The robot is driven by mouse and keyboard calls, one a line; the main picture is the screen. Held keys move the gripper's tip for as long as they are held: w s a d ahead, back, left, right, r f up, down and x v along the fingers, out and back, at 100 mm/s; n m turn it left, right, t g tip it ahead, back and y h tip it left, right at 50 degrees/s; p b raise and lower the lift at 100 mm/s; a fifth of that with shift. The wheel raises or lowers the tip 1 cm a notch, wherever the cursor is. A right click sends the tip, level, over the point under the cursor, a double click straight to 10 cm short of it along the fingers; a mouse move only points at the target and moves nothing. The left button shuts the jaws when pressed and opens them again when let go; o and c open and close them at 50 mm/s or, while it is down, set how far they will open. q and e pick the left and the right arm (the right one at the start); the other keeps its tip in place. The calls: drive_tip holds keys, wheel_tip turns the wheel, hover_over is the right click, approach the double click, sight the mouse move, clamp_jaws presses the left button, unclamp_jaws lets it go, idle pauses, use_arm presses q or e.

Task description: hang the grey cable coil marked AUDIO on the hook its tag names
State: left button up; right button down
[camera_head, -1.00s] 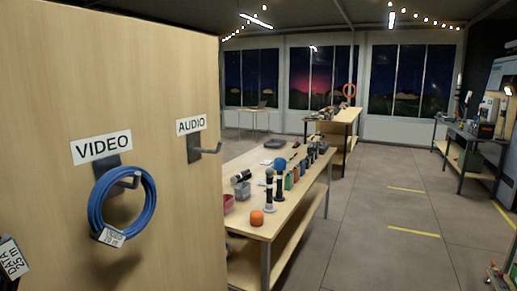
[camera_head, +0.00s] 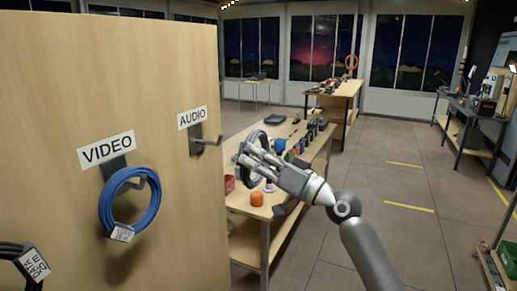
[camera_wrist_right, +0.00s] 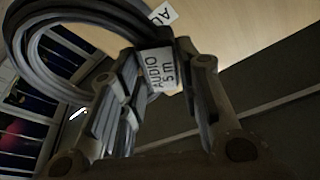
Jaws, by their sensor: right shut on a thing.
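My right gripper (camera_head: 252,160) is shut on the grey AUDIO coil (camera_head: 248,140), holding it up in front of the workbench, right of the board. In the right wrist view the grey coil (camera_wrist_right: 32,55) fills the upper left. Its white tag (camera_wrist_right: 160,72) reads "AUDIO 5 m" and shows between the fingers. The AUDIO hook (camera_head: 208,141) sticks out of the wooden board under the AUDIO label (camera_head: 192,117) and is empty. The coil is apart from the hook, to its right. My left gripper is not in view.
A blue coil (camera_head: 105,208) hangs on the hook under the VIDEO label (camera_head: 107,149). A dark coil with a DATA tag (camera_head: 34,264) shows at lower left. Open floor lies right.

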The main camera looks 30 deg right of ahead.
drive_tip(key=shift+r+p+x, duration=0.2)
drive_tip(key=shift+p+x, duration=0.6)
drive_tip(key=shift+x, duration=1.05)
drive_tip(key=w+a+f+b, duration=0.1)
drive_tip(key=w+a+f, duration=0.2)
drive_tip(key=w+a, duration=0.4)
drive_tip(key=w, duration=0.2)
drive_tip(key=shift+w+a+b, duration=0.3)
drive_tip(key=shift+w, duration=0.05)
